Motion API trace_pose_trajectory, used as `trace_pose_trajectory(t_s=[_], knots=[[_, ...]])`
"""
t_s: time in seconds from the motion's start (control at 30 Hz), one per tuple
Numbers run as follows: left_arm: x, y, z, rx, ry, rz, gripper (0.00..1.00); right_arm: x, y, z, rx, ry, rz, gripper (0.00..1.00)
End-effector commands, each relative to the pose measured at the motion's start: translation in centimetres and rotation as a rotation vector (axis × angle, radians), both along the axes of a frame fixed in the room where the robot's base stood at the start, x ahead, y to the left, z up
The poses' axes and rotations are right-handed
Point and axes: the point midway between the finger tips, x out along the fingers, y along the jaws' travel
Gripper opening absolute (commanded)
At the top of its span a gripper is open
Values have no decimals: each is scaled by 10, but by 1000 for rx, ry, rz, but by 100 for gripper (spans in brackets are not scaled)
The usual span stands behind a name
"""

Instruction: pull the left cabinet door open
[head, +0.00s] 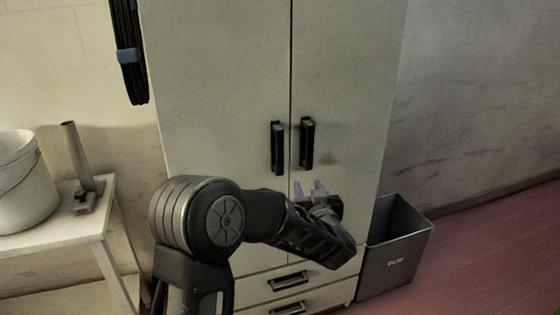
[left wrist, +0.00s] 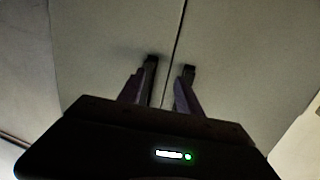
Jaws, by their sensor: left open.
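The left cabinet door (head: 215,90) is a pale panel that looks shut, with a dark vertical bar handle (head: 278,148) near the centre seam. The right door (head: 345,80) also looks shut and has a matching handle (head: 307,143). My left gripper (head: 309,188) is open and empty, its purple fingers pointing up toward the cabinet, below the handles and slightly right of the seam in the head view. In the left wrist view the open fingers (left wrist: 160,92) show, with both dark handles beyond them. My right gripper is not in view.
Drawers with dark handles (head: 288,281) lie below the doors. A grey bin (head: 395,262) stands right of the cabinet. A pale table (head: 60,237) with a white bucket (head: 24,180) is at the left. A dark cable bundle (head: 128,55) hangs beside the cabinet. Red floor is clear at right.

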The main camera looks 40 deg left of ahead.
Motion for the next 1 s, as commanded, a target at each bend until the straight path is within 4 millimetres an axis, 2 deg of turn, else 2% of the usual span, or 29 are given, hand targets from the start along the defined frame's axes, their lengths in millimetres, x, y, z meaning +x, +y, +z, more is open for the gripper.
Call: trace_pose_trajectory(t_s=[0.03,0.1,0.2,0.67,1.0], knots=[[-7,16,25,22,-39,68,42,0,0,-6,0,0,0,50],[-18,31,49,43,-68,141,42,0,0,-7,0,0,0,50],[-26,41,63,54,-81,193,42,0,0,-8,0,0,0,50],[-23,48,65,56,-80,198,42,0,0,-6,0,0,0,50],[5,88,65,57,-80,198,42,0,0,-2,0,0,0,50]])
